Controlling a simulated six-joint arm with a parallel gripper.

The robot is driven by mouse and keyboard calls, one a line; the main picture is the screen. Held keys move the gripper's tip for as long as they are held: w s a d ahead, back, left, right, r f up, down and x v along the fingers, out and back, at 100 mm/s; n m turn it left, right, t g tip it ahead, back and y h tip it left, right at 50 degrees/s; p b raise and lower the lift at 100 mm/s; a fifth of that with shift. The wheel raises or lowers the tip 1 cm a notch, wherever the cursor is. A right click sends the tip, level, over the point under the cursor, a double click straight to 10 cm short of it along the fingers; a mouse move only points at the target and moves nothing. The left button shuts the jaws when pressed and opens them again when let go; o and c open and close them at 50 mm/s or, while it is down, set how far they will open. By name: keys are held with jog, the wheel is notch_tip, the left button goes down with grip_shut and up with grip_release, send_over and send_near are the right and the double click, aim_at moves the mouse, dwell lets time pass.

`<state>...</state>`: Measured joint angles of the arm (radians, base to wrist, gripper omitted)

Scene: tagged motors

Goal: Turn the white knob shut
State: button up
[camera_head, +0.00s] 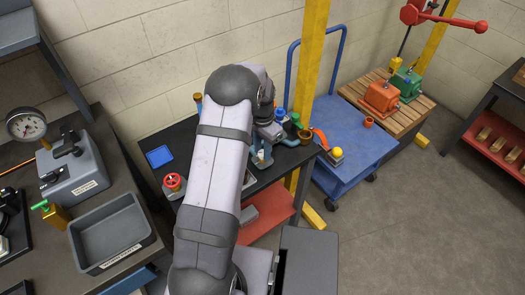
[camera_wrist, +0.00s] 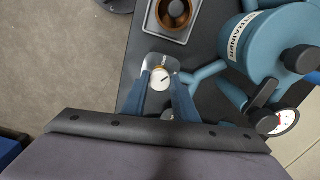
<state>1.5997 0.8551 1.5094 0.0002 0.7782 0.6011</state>
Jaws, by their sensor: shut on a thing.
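The white knob (camera_wrist: 161,79) shows in the wrist view as a small round white dial with a dark pointer line and a brass-coloured edge. It sits on a grey labelled plate (camera_wrist: 154,60) at the edge of the dark bench. My gripper (camera_wrist: 163,86) has its two blue fingers on either side of the knob and is shut on it. The pointer slants between the fingers. In the head view my gripper (camera_head: 262,158) is low over the dark bench, partly behind my arm, and I cannot make out the knob there.
A teal strainer body (camera_wrist: 249,45) with black knobs and a gauge (camera_wrist: 286,121) stands close to the right of my gripper. A grey square holder with a brown ring (camera_wrist: 174,12) lies beyond. In the head view a red handwheel (camera_head: 174,182) and blue cart (camera_head: 345,128) flank the work area.

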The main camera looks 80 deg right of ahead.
jog(key=m+b, duration=0.1)
jog(key=m, duration=0.4)
jog(key=shift+d+m, duration=0.1)
jog(key=shift+m, duration=0.2)
jog(key=m, duration=0.5)
jog(key=shift+r+b, duration=0.1)
jog(key=shift+b, duration=0.2)
jog(key=o, duration=1.1)
jog(key=shift+c, duration=0.2)
jog(key=shift+r+b, duration=1.1)
jog(key=shift+r, duration=2.55)
